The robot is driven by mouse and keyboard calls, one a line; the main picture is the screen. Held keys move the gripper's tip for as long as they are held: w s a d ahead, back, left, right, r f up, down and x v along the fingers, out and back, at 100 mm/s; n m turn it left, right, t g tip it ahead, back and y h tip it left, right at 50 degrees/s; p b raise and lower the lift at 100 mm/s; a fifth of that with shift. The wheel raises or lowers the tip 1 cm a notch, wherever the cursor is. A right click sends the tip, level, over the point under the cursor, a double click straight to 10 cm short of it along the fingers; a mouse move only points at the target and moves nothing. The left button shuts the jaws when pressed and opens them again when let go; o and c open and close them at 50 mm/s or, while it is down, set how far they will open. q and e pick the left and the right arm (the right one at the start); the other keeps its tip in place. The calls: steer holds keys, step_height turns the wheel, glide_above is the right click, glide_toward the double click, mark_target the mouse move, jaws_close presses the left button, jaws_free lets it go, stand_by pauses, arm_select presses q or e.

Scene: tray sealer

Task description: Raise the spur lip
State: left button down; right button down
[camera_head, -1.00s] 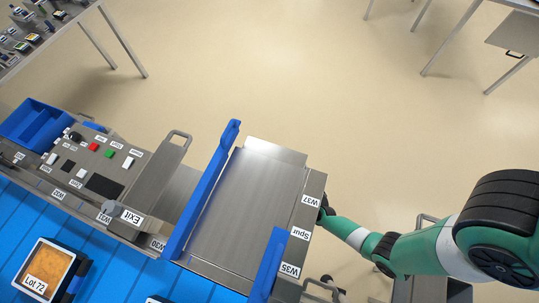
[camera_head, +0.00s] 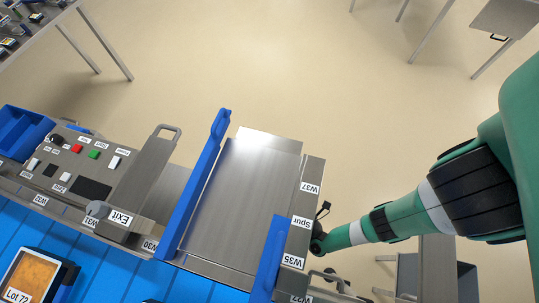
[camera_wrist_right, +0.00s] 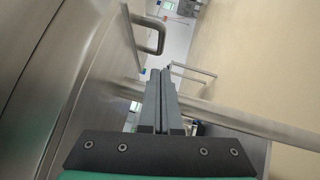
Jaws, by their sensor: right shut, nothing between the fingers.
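The spur (camera_head: 235,195) is a flat steel deck between blue side rails, labelled Spur, W37 and W35 on its right edge. A steel plate (camera_head: 270,143) lies at its far end, about level with the deck; I cannot tell if this is the lip. My right arm reaches in from the right to the spur's right side, near the Spur label, where the gripper itself is hidden. In the right wrist view my right gripper (camera_wrist_right: 160,72) is shut and empty, beside a steel face with a bar handle (camera_wrist_right: 150,36). My left gripper is out of view.
A blue conveyor (camera_head: 110,265) carries a tray labelled Lot 72 (camera_head: 50,270). Open floor lies beyond the spur.

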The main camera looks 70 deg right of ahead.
mark_target(269, 145)
steer(key=b+x, duration=0.1)
steer(key=x, duration=0.9)
steer(key=shift+d, duration=0.1)
stand_by(0.8)
